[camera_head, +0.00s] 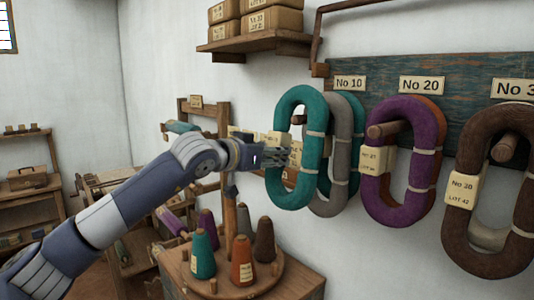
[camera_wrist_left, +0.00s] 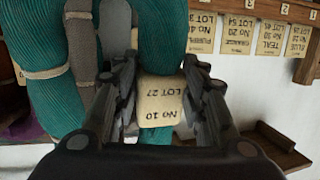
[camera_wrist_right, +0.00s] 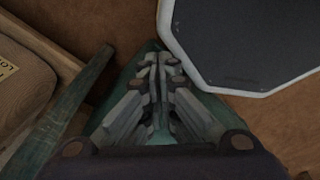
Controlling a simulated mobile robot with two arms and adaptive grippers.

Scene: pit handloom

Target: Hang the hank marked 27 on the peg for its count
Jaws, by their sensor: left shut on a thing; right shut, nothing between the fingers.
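My left gripper (camera_head: 272,155) is shut on a teal hank (camera_head: 285,197) at its left side. In the left wrist view its paper tag (camera_wrist_left: 161,100) reads No 10, LOT 27, upside down, between the fingers. The hank hangs upright below and left of the No 10 plate (camera_head: 349,83), in front of a grey hank (camera_head: 343,110). A brown peg end (camera_head: 298,119) shows inside the teal loop near its top; I cannot tell whether the hank rests on it. My right gripper (camera_wrist_right: 160,95) is shut and empty, outside the head view.
A purple hank (camera_head: 392,107) hangs under No 20 (camera_head: 421,85), and a brown hank (camera_head: 467,140) at the far right. A round stand with several yarn cones (camera_head: 242,260) is below my left arm. A shelf with parcels (camera_head: 252,40) is above.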

